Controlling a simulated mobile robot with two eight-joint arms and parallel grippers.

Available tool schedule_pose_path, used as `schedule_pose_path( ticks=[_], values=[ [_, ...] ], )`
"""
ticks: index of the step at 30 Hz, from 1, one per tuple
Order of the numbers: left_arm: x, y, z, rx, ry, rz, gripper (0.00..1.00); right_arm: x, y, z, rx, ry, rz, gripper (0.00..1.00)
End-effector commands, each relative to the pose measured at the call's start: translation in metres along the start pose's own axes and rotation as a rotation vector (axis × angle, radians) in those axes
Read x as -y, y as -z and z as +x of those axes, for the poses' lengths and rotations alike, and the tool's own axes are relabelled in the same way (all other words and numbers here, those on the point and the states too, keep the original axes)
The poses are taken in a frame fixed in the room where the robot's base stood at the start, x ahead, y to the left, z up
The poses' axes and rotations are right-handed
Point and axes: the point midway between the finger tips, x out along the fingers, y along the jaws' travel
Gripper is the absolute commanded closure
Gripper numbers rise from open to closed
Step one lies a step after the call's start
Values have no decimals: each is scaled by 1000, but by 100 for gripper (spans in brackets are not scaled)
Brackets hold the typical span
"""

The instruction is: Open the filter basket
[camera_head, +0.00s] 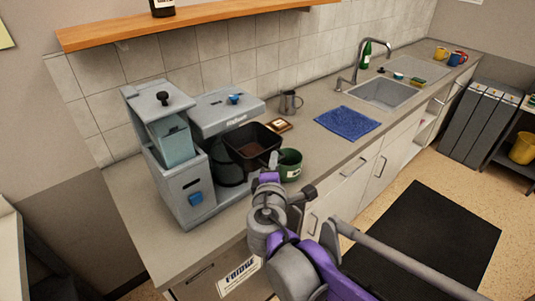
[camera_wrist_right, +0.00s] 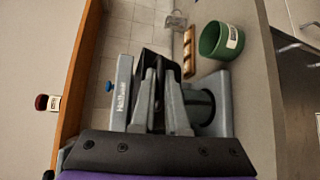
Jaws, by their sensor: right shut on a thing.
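The grey coffee machine (camera_head: 225,115) stands on the counter at the left in the head view. Its dark filter basket (camera_head: 252,141) sticks out from the machine's front, with its open top and brownish inside showing. My right gripper (camera_head: 272,161) is at the basket's near right side, shut on it; the exact grip is partly hidden by the hand. In the right wrist view, the gripper's fingers (camera_wrist_right: 162,90) close around a part of the black basket (camera_wrist_right: 160,55) in front of the machine (camera_wrist_right: 122,92). My left gripper is not in view.
A green mug (camera_head: 290,165) stands close to the right of the basket and gripper. A grey grinder (camera_head: 172,155) stands left of the machine. A metal jug (camera_head: 290,103) and a small wooden tray (camera_head: 279,125) are behind. The counter is clear before the blue cloth (camera_head: 347,122).

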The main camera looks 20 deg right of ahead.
Motion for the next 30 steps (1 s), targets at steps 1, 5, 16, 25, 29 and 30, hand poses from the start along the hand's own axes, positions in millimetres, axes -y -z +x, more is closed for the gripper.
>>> schedule_pose_path(
  ticks=[1,5,16,25,29,30],
  values=[
    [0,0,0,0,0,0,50,0,0,0,1,-1,-2,100],
    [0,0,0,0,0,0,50,0,0,0,1,-1,-2,100],
    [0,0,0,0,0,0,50,0,0,1,1,0,-1,75],
    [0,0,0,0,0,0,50,0,1,-29,-3,-1,-1,75],
    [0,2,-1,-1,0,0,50,0,1,-57,-5,-1,-1,75],
    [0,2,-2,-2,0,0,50,0,2,-65,-6,-1,-1,75]
  ],
)
